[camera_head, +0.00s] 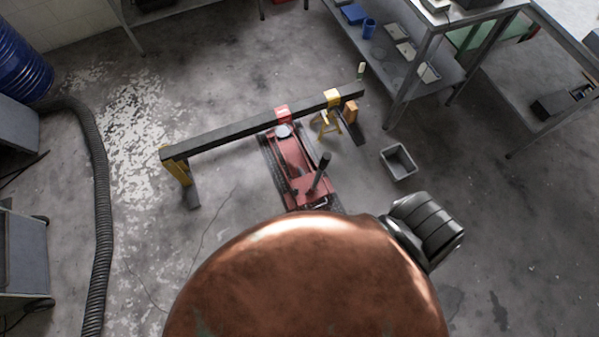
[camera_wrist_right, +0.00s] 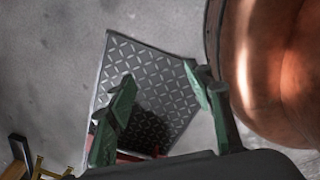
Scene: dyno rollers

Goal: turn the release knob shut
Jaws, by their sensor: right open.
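The red floor jack (camera_head: 292,160) stands on a dark plate under a long dark beam (camera_head: 235,133), with a dark upright handle (camera_head: 320,170) at its near end. I cannot make out the release knob in either view. In the right wrist view my right gripper (camera_wrist_right: 159,75) shows two green fingers, apart, with nothing between them. Beyond them is a grey diamond-tread plate (camera_wrist_right: 160,72), with a dark shadow and a bit of red at its lower edge. The right fingers do not show in the head view. My left gripper is not in view.
Yellow stands (camera_head: 180,172) are under the beam; others (camera_head: 330,122) are right of the jack. A grey open bin (camera_head: 398,162) sits on the floor further right, near a metal shelf table (camera_head: 400,60). A ribbed hose (camera_head: 98,200) runs down the left. Floor between is clear.

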